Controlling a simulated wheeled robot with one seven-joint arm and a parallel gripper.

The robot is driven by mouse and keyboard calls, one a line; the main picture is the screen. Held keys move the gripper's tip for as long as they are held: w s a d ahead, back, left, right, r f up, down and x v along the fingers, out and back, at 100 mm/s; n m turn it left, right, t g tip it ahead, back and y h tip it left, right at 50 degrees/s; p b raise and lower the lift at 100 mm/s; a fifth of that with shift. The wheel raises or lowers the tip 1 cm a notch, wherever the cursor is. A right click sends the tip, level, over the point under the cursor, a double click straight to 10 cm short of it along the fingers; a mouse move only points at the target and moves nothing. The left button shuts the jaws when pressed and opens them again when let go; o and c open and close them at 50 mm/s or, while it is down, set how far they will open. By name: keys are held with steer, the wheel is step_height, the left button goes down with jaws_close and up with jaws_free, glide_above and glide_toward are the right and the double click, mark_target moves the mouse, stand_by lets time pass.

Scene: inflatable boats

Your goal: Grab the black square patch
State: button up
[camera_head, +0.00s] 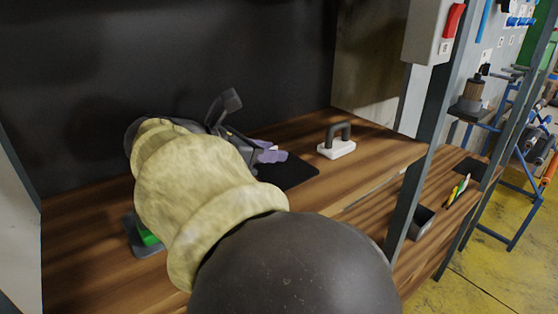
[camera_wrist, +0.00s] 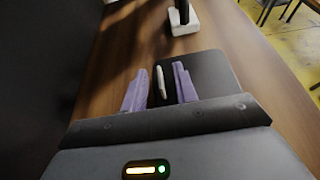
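The black square patch (camera_head: 294,173) lies flat on the wooden shelf, just right of my gripper's fingertips in the head view. In the wrist view the patch (camera_wrist: 217,78) lies under and to the right of the fingers, and its left part is partly hidden by them. My gripper (camera_head: 270,152) has purple fingers. In the wrist view my gripper (camera_wrist: 160,80) is open, its fingers spread apart over the patch's left side. A thin pale strip (camera_wrist: 161,83) shows between the fingers; I cannot tell what it is. Contact with the patch cannot be told.
A white block with a black handle (camera_head: 337,147) stands behind the patch and also shows in the wrist view (camera_wrist: 183,22). A green item in a dark tray (camera_head: 146,236) is partly hidden by my arm. A metal post (camera_head: 417,170) rises at the shelf's right.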

steer(key=c, duration=0.6)
steer(key=shift+s, duration=0.1)
jaws_close()
steer(key=shift+r, duration=0.1)
steer(key=shift+r, duration=0.15)
step_height(320, 180, up, 10)
steer(key=shift+f+b, duration=0.2)
steer(key=shift+b, duration=1)
